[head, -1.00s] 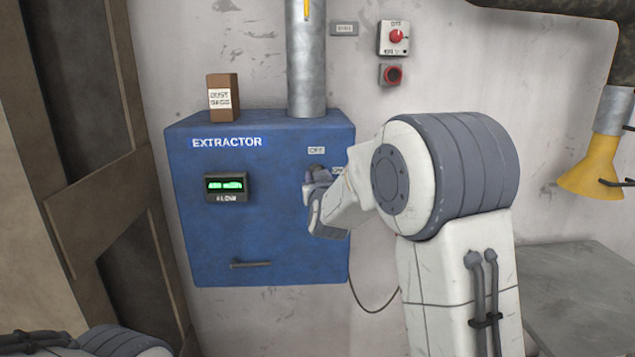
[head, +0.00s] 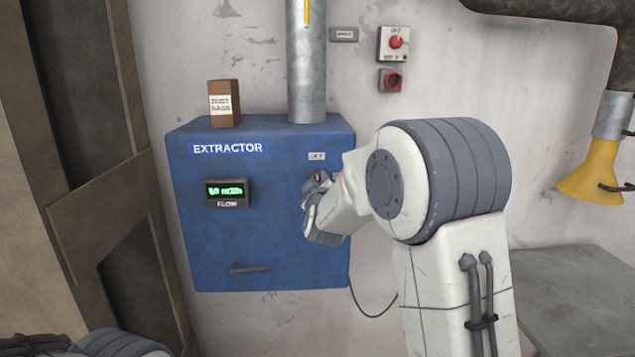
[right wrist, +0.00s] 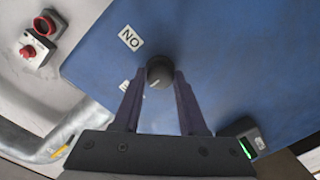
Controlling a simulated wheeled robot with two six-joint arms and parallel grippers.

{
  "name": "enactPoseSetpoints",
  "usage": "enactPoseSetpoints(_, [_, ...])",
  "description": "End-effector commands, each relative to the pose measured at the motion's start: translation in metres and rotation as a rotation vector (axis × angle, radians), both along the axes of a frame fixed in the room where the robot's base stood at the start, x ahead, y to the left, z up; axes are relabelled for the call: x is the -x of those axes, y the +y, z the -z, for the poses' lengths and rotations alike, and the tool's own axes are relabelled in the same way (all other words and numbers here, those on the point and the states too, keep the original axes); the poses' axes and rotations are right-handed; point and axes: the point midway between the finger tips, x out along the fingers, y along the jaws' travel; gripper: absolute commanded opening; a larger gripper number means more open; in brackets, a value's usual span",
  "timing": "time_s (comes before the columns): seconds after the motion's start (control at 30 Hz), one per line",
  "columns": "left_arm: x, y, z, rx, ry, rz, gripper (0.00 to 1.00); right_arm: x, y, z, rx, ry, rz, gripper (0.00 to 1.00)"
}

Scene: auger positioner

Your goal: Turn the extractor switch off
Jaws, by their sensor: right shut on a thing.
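The blue extractor box (head: 260,250) hangs on the wall in the head view, with a green-lit FLOW display (head: 227,192). Its switch is a dark round knob (right wrist: 159,72) in the right wrist view; in the head view my gripper hides most of it. My right gripper (head: 314,187) is at the knob, just below the OFF label (head: 317,156). In the right wrist view its two fingers (right wrist: 163,78) are shut on the knob's sides. The ON label (right wrist: 131,38) is up-left of the knob there. Which way the knob points is unclear. My left gripper is out of view.
A dust bags carton (head: 224,104) and a metal duct (head: 307,85) stand on the box. A red-knobbed wall switch (head: 396,42) and a red round fitting (head: 391,80) are to the right. A yellow hood (head: 594,182) hangs at far right above a grey table (head: 575,290).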

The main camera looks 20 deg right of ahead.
Motion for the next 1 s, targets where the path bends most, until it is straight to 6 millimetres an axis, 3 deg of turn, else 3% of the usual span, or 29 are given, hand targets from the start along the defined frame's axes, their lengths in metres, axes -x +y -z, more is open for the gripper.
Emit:
enactPoseSetpoints(0.5, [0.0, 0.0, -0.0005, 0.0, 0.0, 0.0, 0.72, 0.0, 0.0006, 0.0007, 0.022, 0.007, -0.002, 0.0])
enactPoseSetpoints(0.53, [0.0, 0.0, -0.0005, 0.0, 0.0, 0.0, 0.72, 0.0, 0.0007, 0.0008, 0.022, 0.007, -0.002, 0.45])
enactPoseSetpoints(0.6, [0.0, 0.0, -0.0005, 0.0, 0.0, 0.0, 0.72, -0.0001, 0.0005, 0.0006, 0.022, 0.007, -0.002, 0.72])
enactPoseSetpoints(1.0, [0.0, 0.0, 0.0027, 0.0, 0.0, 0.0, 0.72, 0.0048, 0.0017, 0.0008, 0.02, 0.006, -0.001, 0.72])
